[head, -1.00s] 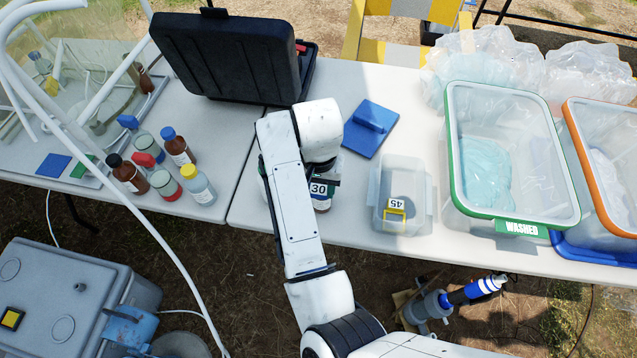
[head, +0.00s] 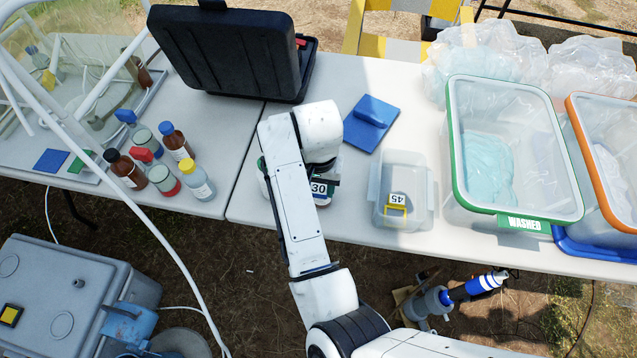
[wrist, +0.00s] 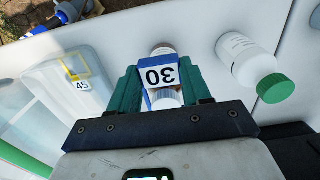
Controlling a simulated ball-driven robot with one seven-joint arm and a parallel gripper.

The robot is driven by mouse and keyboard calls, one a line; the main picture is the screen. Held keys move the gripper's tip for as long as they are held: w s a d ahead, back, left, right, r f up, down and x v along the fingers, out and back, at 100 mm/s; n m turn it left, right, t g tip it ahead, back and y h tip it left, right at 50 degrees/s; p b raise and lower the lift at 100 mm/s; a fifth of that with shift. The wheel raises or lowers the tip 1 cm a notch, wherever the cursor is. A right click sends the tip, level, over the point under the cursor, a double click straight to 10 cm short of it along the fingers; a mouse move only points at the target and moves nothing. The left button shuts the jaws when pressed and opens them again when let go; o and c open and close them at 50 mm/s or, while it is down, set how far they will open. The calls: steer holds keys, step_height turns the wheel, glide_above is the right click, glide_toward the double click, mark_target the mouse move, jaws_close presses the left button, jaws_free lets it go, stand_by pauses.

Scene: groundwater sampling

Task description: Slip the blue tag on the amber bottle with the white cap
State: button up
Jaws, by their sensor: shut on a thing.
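My gripper (wrist: 163,86), with green fingers, is shut on the blue tag (wrist: 158,74), which has a white face reading 30. The tag also shows in the head view (head: 319,188), beside my arm. In the wrist view a ribbed white cap (wrist: 166,99) lies between the fingers, just by the tag. Part of a bottle with a pale label (wrist: 162,49) shows beyond the tag; it appears to be the amber bottle. The tag hides its neck, so I cannot tell whether the tag is around it. My arm hides most of this bottle in the head view.
A clear bin (head: 403,165) with a yellow 45 tag (head: 396,208) is to the right. Several capped bottles stand at left.

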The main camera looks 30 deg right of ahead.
steer(key=o, duration=0.9)
steer(key=shift+r, duration=0.1)
step_height(320, 180, up, 11)
steer(key=shift+f+p, duration=0.15)
steer(key=shift+p, duration=0.6)
